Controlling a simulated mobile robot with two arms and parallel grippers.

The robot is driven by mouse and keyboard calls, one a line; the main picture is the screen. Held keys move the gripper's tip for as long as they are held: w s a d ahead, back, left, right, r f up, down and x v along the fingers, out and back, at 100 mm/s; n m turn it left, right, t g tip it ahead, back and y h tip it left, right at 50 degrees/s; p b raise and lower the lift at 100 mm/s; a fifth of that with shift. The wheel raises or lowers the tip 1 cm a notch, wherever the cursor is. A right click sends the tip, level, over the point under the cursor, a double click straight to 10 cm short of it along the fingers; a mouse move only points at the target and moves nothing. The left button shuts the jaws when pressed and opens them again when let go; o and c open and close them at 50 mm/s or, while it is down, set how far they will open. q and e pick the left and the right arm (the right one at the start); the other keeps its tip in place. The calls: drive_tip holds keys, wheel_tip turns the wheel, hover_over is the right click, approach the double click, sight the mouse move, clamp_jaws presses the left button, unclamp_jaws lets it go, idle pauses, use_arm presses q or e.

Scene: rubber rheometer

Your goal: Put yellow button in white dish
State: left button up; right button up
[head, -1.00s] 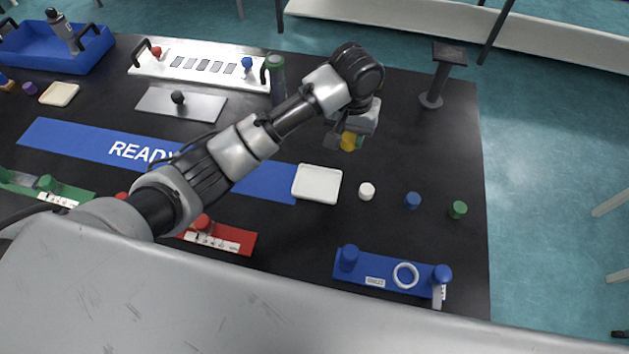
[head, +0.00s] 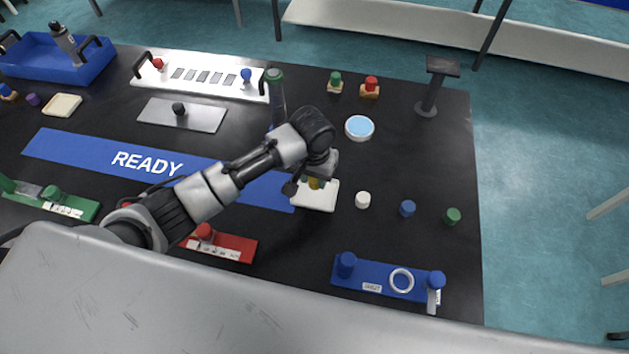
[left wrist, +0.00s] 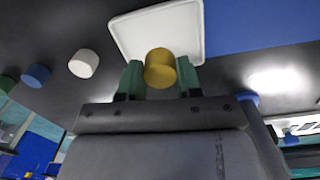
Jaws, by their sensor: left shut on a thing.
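The yellow button (head: 314,183) is a short cylinder held between the green-tipped fingers of my left gripper (left wrist: 160,77). The gripper is shut on it. In the left wrist view the yellow button (left wrist: 160,66) shows its round end, in front of the near edge of the white dish (left wrist: 185,18). In the head view the white dish (head: 318,203) is a shallow square tray at the right end of the blue READY strip. The button is over its back part; I cannot tell whether it touches the dish. My right gripper is not in view.
White (head: 362,200), blue (head: 407,208) and green (head: 452,216) buttons stand in a row right of the dish. A blue fixture (head: 375,277) with a white ring lies in front. A green-capped bottle (head: 276,90) and a round blue-filled dish (head: 359,128) stand behind.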

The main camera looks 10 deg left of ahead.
sight(314, 185)
use_arm(q)
drive_tip(key=shift+f, duration=1.8)
drive_tip(key=o, duration=0.9)
drive_tip(key=shift+f, duration=0.1)
wheel_tip(314, 185, up, 12)
drive_tip(key=shift+a+r, duration=0.15)
